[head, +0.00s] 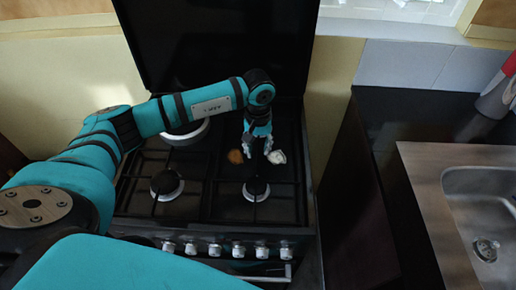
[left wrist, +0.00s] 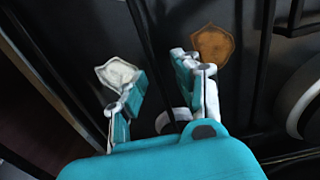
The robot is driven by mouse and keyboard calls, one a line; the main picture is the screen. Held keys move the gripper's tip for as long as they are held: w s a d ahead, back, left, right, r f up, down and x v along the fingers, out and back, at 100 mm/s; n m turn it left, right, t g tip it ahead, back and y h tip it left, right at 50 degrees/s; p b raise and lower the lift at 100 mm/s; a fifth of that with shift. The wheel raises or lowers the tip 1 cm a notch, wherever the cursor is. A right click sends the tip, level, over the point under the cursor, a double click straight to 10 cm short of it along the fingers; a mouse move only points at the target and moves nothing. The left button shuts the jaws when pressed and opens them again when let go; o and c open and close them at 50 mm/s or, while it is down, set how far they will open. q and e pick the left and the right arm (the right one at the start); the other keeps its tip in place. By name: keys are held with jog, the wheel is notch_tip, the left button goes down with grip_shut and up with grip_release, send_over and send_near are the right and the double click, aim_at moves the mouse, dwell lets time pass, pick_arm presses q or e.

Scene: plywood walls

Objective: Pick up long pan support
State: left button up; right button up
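The black pan support (head: 283,183) lies on the right half of the gas stove, over the burners. My left gripper (head: 258,153) points down over the back part of this support. In the left wrist view its two fingers (left wrist: 160,77) are apart, and a thin dark bar of the support (left wrist: 148,40) runs between them. I cannot tell whether the fingers touch the bar. A whitish piece (left wrist: 117,73) and a brown piece (left wrist: 213,43) lie on either side of the fingers. My right gripper is not in view.
A pot (head: 186,133) stands at the back left of the stove, partly behind my left arm. The dark raised lid (head: 220,45) rises behind the stove. Knobs (head: 238,251) line its front. A dark counter (head: 420,105) and a sink (head: 480,205) are at the right.

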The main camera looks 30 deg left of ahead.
pick_arm(q)
grip_shut()
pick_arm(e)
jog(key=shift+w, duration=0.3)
pick_arm(q)
jog(key=shift+w+r, duration=0.1)
jog(key=shift+w, duration=0.05)
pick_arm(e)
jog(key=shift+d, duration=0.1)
pick_arm(q)
jog(key=shift+r, duration=0.1)
